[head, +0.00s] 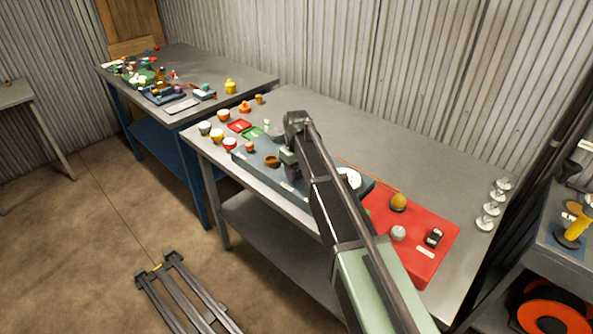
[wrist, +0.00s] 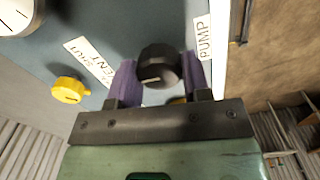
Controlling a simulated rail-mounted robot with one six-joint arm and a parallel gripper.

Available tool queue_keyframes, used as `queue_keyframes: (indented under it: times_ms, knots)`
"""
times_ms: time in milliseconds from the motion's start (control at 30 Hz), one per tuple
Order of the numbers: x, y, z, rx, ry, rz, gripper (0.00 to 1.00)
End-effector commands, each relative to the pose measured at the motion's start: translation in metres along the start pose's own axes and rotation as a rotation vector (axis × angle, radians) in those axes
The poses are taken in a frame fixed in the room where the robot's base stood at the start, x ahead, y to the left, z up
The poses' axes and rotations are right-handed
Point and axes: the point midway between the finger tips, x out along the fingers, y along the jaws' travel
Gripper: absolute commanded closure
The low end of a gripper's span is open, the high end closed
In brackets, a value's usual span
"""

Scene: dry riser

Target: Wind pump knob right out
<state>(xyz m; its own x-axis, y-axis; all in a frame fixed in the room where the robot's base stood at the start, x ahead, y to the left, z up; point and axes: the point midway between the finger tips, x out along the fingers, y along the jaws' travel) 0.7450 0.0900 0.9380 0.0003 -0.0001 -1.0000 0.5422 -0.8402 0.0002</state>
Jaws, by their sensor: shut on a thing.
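The pump knob (wrist: 158,66) is black and round with a pale pointer line, and shows in the wrist view beside a white label reading PUMP (wrist: 203,38). My gripper (wrist: 160,76) is shut on it, with one purple finger on each side. In the head view my gripper (head: 291,170) is over the blue-grey panel (head: 247,163) on the near bench. The knob is hidden there by my gripper and arm.
A yellow knob (wrist: 69,90) sits left of the pump knob, near a VENT SHUT label (wrist: 90,60). A dial gauge (wrist: 15,14) is at the upper left. Several coloured caps stand left of the panel.

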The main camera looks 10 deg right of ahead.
Motion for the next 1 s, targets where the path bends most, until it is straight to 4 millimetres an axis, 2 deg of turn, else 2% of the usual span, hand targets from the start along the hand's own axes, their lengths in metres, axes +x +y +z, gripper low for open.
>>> queue_keyframes:
  times_ms: [267, 300, 467, 767, 867, 1000]
  knots:
    - [0.000, 0.000, 0.000, -0.001, -0.001, 0.000, 0.80]
    - [0.000, 0.000, 0.000, -0.001, -0.001, 0.000, 0.54]
    - [0.000, 0.000, 0.000, -0.001, -0.001, 0.000, 0.30]
    - [-0.003, 0.000, 0.000, 0.000, 0.000, 0.000, 0.30]
    - [-0.015, 0.000, 0.000, 0.000, 0.000, 0.000, 0.30]
    - [-0.045, 0.000, 0.000, 0.000, 0.000, 0.000, 0.30]
